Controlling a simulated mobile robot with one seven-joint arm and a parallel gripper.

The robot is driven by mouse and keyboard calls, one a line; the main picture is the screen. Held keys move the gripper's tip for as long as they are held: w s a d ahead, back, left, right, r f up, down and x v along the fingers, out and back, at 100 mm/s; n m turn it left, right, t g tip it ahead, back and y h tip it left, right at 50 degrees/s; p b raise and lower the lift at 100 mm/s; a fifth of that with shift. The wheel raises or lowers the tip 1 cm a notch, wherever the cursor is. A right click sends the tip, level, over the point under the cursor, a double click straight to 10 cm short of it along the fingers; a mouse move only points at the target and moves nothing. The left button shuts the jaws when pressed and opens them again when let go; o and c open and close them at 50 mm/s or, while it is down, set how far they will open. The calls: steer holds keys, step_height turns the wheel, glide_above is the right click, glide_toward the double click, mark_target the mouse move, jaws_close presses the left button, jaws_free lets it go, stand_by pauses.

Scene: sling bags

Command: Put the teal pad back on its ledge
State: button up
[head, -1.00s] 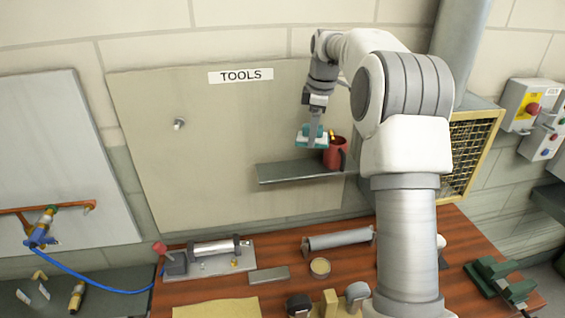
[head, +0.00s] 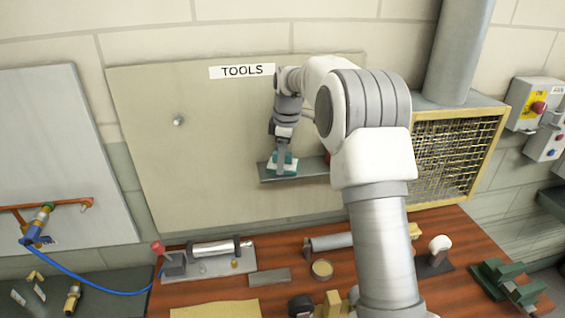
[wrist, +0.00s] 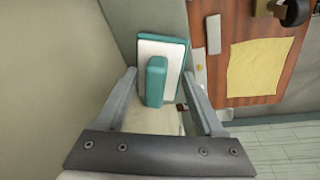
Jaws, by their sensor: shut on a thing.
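The teal pad (head: 292,166) is at the left part of the grey ledge (head: 312,170) on the tool board. In the wrist view the pad (wrist: 176,50) shows a white face, a teal rim and an upright teal handle (wrist: 156,80). My gripper (head: 281,168) points down and is shut on the pad; in the wrist view its fingers (wrist: 157,80) stand either side of the handle. The pad overlaps the ledge in the head view, but I cannot tell whether it touches the ledge.
A red mug (head: 327,157) on the ledge is almost wholly hidden by my arm. A peg (head: 178,121) sticks out of the board at left. Below, the wooden bench holds a clamp fixture (head: 208,258), a round tin (head: 322,269) and other tools. A mesh-fronted box (head: 455,155) stands at right.

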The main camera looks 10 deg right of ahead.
steer(key=shift+f, duration=0.1)
steer(key=o, duration=1)
steer(key=shift+o, duration=0.2)
